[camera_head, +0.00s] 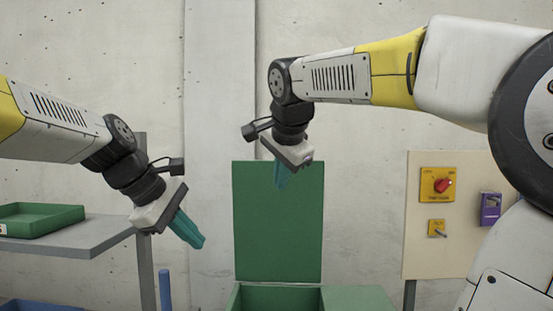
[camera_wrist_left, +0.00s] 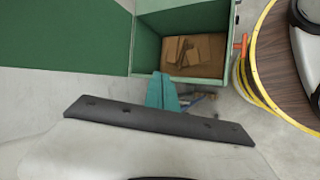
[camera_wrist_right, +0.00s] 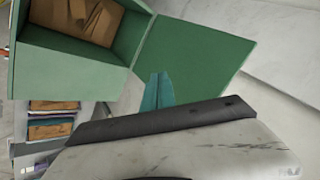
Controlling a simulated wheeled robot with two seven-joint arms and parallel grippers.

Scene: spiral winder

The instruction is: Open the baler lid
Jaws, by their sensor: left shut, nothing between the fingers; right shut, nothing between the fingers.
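The green baler box (camera_head: 275,297) stands low in the middle of the head view. Its flat green lid (camera_head: 278,235) stands upright behind the opening, so the baler is open. Brown cardboard (camera_wrist_left: 196,50) lies inside, seen in the left wrist view. The lid also fills the middle of the right wrist view (camera_wrist_right: 195,60). My right gripper (camera_head: 281,182) is shut and empty, pointing down in front of the lid's top edge; whether it touches the lid I cannot tell. My left gripper (camera_head: 196,240) is shut and empty, left of the lid and apart from it.
A grey table (camera_head: 90,238) with a green tray (camera_head: 40,219) stands at the left, and a blue post (camera_head: 165,289) stands beside it. At the right is a beige control board (camera_head: 430,230) with a red switch (camera_head: 442,186) and a purple box (camera_head: 490,208). A concrete wall closes the back.

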